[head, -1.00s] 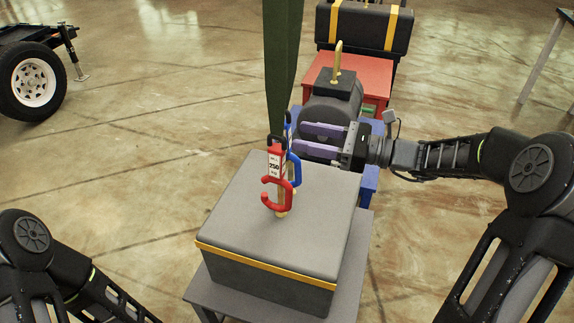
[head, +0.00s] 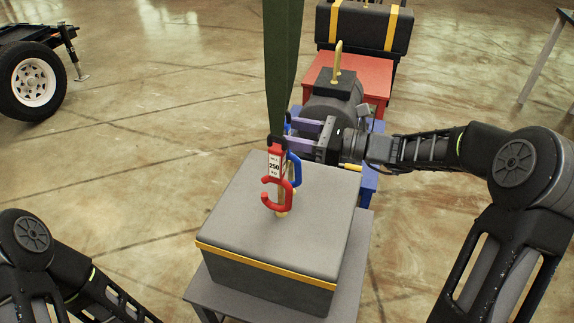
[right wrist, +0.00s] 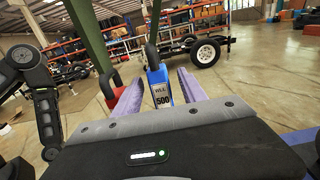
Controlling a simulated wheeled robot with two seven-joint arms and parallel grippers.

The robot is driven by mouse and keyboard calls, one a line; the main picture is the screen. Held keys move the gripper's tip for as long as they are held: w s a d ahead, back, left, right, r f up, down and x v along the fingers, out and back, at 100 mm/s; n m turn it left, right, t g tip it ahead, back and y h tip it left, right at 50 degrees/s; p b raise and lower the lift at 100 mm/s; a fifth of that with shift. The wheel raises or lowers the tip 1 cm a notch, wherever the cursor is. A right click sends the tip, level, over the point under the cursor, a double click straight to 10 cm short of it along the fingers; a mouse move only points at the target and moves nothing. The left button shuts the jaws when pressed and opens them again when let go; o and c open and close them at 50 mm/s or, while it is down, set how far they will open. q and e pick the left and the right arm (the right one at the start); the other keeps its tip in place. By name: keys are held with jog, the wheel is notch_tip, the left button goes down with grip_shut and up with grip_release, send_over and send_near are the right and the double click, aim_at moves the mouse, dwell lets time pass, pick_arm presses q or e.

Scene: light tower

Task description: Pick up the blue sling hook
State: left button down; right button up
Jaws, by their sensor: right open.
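The blue sling hook (head: 295,170) hangs beside the red sling hook (head: 275,178) above the grey box, partly hidden behind the red one in the head view. In the right wrist view the blue hook (right wrist: 159,86) has a white label reading 500 and shows between the purple fingers. My right gripper (head: 291,133) is open, with its fingers around the upper part of the blue hook; I cannot tell whether they touch it. The red hook (right wrist: 109,84) is beside the left finger in the right wrist view. My left gripper is out of view.
The grey box (head: 240,200) with a yellow band stands below the hooks on a grey table (head: 352,270). A grey motor (head: 325,108) with a yellow lifting ring and a red stand (head: 375,75) are behind.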

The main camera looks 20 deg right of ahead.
grip_shut()
dwell(0.5)
jog(key=shift+r, duration=0.15)
